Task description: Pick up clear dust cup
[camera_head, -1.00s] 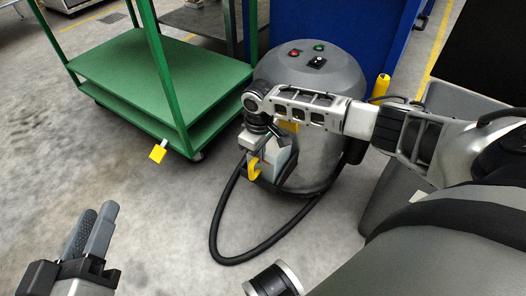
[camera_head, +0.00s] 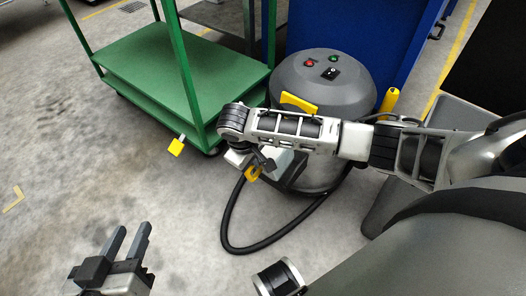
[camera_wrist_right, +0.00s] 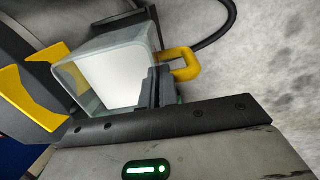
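The clear dust cup (camera_wrist_right: 115,72) is a see-through box with a yellow loop handle (camera_wrist_right: 186,66). In the head view the dust cup (camera_head: 279,160) is at the front of the grey vacuum (camera_head: 318,88), largely hidden by my right arm; its handle (camera_head: 253,174) points left. My right gripper (camera_wrist_right: 153,88) has its dark fingers close together at the lower end of the handle and appears shut on it. In the head view my right gripper (camera_head: 243,158) is partly covered by its own wrist. My left gripper (camera_head: 128,242) is empty, its fingers apart, over the floor at lower left.
A yellow piece (camera_head: 298,103) shows on the vacuum above my arm. A black hose (camera_head: 240,244) loops on the floor. A blue cabinet (camera_head: 360,35) is behind. Floor at left is clear.

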